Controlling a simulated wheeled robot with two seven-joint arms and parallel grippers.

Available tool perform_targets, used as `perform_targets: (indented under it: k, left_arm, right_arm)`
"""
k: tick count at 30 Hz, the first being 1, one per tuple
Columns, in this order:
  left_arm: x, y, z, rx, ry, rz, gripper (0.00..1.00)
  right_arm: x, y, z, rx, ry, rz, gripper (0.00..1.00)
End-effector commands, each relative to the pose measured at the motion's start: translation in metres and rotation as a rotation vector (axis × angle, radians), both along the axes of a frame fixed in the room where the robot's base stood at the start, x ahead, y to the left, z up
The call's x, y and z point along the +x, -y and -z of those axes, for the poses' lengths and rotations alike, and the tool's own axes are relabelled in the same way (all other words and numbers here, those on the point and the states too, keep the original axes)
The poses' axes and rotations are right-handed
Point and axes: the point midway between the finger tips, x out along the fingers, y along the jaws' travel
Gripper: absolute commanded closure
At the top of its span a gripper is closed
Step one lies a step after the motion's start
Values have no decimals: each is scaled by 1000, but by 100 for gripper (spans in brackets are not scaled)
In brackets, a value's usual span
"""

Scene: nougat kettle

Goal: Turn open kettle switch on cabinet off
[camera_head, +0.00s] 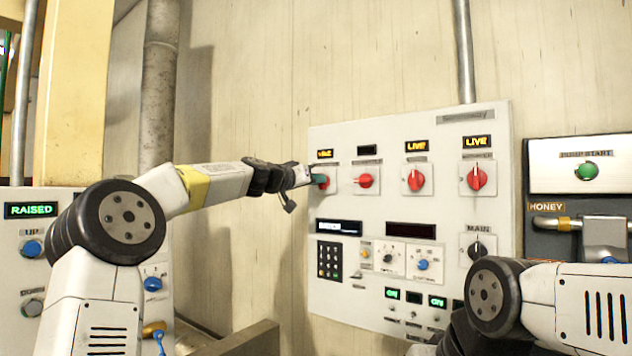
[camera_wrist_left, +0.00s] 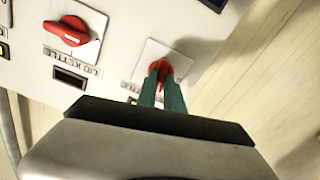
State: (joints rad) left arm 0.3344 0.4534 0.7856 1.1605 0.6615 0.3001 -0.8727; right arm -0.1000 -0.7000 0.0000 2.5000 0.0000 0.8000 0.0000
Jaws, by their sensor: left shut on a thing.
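The cabinet is a white panel (camera_head: 350,210) on the wall with a row of red knob switches. The leftmost red switch (camera_head: 323,184) has an amber lit display (camera_head: 325,153) above it. My left gripper (camera_head: 316,176) is at this switch, and its green fingers are shut on the knob. The left wrist view shows the red knob (camera_wrist_left: 163,68) between the fingertips, partly hidden by them. Its label is too covered to read fully. The neighbouring red switch (camera_head: 366,181), labelled "LID KETTLE" in the left wrist view, has a dark display. My right gripper is not in view.
Two more red switches (camera_head: 416,181) (camera_head: 476,179) to the right have displays reading "LIVE". A keypad (camera_head: 329,260) and a black main knob (camera_head: 482,248) sit below. A separate control box (camera_head: 32,297) stands at left. A honey panel (camera_head: 580,170) is at right.

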Motion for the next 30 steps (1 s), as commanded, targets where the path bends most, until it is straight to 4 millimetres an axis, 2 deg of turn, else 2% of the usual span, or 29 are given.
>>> perform_targets:
  k: [30]
  left_arm:
    - [2,-3,3,-777,-565,0,100]
  right_arm:
    - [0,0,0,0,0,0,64]
